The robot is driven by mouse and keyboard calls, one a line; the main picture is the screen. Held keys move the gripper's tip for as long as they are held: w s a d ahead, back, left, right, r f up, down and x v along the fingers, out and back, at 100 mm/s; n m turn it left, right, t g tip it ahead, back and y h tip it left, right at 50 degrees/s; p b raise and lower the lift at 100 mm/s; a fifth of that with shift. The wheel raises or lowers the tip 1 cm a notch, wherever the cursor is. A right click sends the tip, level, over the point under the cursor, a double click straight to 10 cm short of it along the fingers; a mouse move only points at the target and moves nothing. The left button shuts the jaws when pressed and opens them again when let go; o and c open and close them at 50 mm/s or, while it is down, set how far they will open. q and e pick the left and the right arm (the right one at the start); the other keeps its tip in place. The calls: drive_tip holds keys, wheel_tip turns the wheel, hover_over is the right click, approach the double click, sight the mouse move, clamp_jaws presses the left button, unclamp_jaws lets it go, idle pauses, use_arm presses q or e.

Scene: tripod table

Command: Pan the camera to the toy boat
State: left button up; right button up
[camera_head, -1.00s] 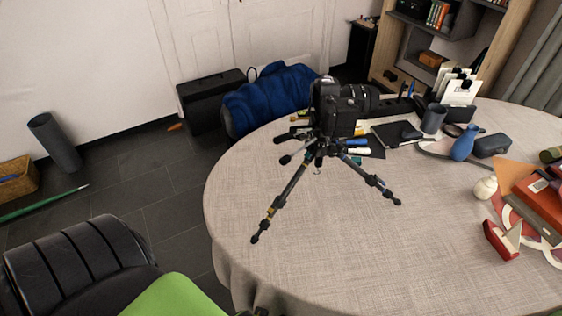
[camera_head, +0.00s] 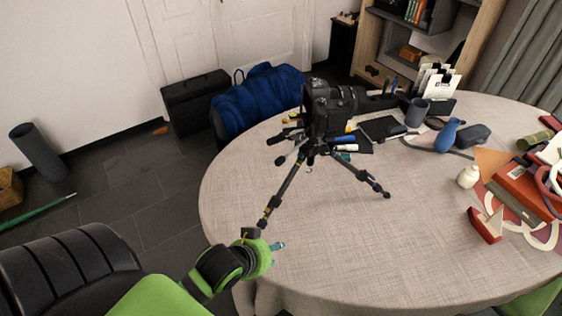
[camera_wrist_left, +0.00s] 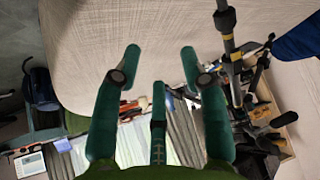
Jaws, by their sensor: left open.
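A black camera (camera_head: 328,108) sits on a tripod (camera_head: 283,188) on the round table (camera_head: 340,245), its lens pointing right and slightly toward the back. The toy boat (camera_head: 485,227), with a red hull and pale sail, stands at the right of the table. My left gripper (camera_head: 277,246) is at the table's front-left edge, below the near tripod leg and apart from the camera. In the left wrist view my left gripper (camera_wrist_left: 160,62) is open and empty, with a tripod leg (camera_wrist_left: 229,45) beside its right finger. My right gripper is not in view.
Pens and a dark notebook (camera_head: 382,128) lie behind the tripod. The table's front middle is clear.

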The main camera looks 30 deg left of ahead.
use_arm(q)
drive_tip(key=w+a+r+t, duration=0.5)
drive_tip(key=w+r+t, duration=0.1)
drive_tip(key=w, duration=0.1)
drive_tip(key=t+h, duration=0.3)
drive_tip(key=t, duration=0.1)
approach(281, 160)
drive_tip(key=w+f, duration=0.1)
drive_tip(key=w, duration=0.3)
drive_tip(key=shift+w+d+r+n, duration=0.1)
drive_tip(key=shift+d+n, duration=0.1)
drive_tip(key=shift+n, duration=0.1)
drive_tip(key=w, duration=0.2)
drive_tip(key=w+p, duration=0.1)
drive_tip(key=w, duration=0.1)
drive_tip(key=w+d, duration=0.1)
drive_tip(key=w, duration=0.1)
drive_tip(key=shift+w, duration=0.2)
clamp_jaws()
